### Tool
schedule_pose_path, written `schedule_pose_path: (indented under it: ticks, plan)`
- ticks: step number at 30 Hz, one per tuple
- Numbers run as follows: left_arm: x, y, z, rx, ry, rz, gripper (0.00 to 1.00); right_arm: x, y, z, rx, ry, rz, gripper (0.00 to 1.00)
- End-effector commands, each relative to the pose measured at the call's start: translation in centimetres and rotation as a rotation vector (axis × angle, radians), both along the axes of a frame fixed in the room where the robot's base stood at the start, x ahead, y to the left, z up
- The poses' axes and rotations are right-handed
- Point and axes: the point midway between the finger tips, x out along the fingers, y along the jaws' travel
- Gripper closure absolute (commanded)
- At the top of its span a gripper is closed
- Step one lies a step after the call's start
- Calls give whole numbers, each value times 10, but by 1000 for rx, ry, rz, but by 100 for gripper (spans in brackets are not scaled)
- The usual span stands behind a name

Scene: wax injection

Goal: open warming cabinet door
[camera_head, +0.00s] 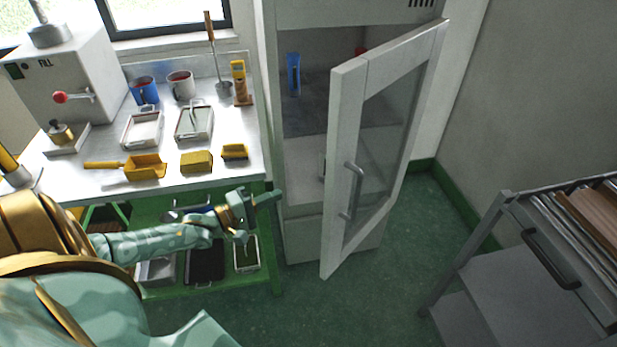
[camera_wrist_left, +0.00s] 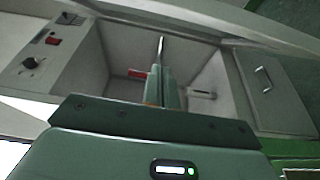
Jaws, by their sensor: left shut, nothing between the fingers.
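The warming cabinet (camera_head: 300,215) is tall and pale, and its glass-panelled door (camera_head: 345,100) stands open. The door is hinged on the right and swung out into the room. Its vertical grey bar handle (camera_head: 354,190) is on the outer face, near the free edge. My left gripper (camera_head: 268,198) is shut and empty, left of the door and in front of the cabinet's lower left edge, apart from the handle. In the left wrist view its closed fingers (camera_wrist_left: 165,88) show against the cabinet's open interior. My right gripper is in neither view.
A blue item (camera_head: 293,73) stands inside the cabinet. A steel bench (camera_head: 100,187) with cups, trays and yellow tools is at left, on a green frame. A grey rack cart (camera_head: 507,250) stands at right. Green floor (camera_head: 395,285) is clear between.

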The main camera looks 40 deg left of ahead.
Motion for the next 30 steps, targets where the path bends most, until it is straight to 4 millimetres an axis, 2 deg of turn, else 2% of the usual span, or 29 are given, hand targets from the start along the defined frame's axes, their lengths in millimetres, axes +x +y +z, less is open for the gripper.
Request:
schedule_pose_path:
  ticks: [5,17,21,24,30]
  plan:
    - [17,-6,0,-18,-1,-2,100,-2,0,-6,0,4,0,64]
    - [95,-34,-3,-15,1,0,100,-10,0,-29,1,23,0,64]
    - [91,-56,1,-18,1,-1,100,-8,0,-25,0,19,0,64]
    - [90,-66,0,-15,2,-1,100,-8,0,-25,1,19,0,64]
    - [90,-73,0,-13,2,0,100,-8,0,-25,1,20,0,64]
